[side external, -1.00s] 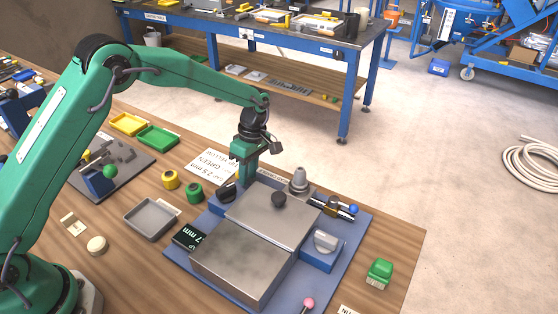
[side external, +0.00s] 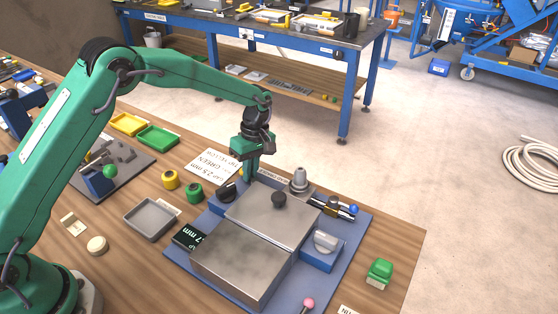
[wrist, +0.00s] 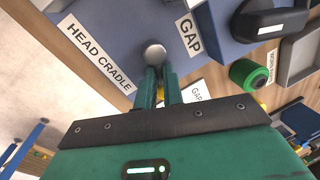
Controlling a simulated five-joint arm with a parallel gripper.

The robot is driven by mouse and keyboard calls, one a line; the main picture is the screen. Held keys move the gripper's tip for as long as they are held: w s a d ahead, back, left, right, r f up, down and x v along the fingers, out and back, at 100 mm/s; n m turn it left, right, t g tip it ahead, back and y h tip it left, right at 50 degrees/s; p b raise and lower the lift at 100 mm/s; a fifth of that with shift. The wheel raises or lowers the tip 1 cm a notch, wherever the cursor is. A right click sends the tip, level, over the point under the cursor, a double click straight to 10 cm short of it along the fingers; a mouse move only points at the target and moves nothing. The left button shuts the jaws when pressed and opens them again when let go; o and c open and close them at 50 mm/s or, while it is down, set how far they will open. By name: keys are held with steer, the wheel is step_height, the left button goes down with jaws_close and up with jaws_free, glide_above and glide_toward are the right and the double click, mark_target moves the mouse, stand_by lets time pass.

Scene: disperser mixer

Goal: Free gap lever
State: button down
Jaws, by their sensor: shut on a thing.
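The gap lever shows in the wrist view as a round grey knob (wrist: 154,53) beside the GAP label (wrist: 189,36) on the blue base. My gripper (wrist: 158,73) is shut on this knob, with its two green fingers close together. In the side view my gripper (side external: 253,174) points down at the back left of the blue base (side external: 345,262). The lever itself is hidden there behind the fingers. A dark display (side external: 188,238) reading about 7 mm stands at the left of the machine.
A black knob (side external: 228,191) sits just left of my gripper. Grey metal covers (side external: 265,222) and a grey cone-shaped part (side external: 299,180) stand to its right. A printed card (side external: 213,167) lies behind.

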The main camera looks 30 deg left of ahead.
steer(key=shift+w+d+m, duration=0.2)
steer(key=shift+d+m, duration=0.05)
steer(key=shift+m, duration=0.75)
steer(key=shift+w+d+m, duration=0.2)
steer(key=shift+m, duration=0.8)
steer(key=c, duration=1.6)
jaws_free()
steer(key=shift+a, duration=0.1)
steer(key=shift+r, duration=0.2)
steer(key=shift+w+d+r, duration=0.1)
steer(key=shift+w+r, duration=0.1)
steer(key=shift+r, duration=1)
steer(key=shift+w+d+r, duration=0.1)
steer(key=shift+w+r, duration=0.15)
steer(key=shift+r, duration=1)
steer(key=shift+w+r, duration=0.2)
steer(key=shift+r, duration=1)
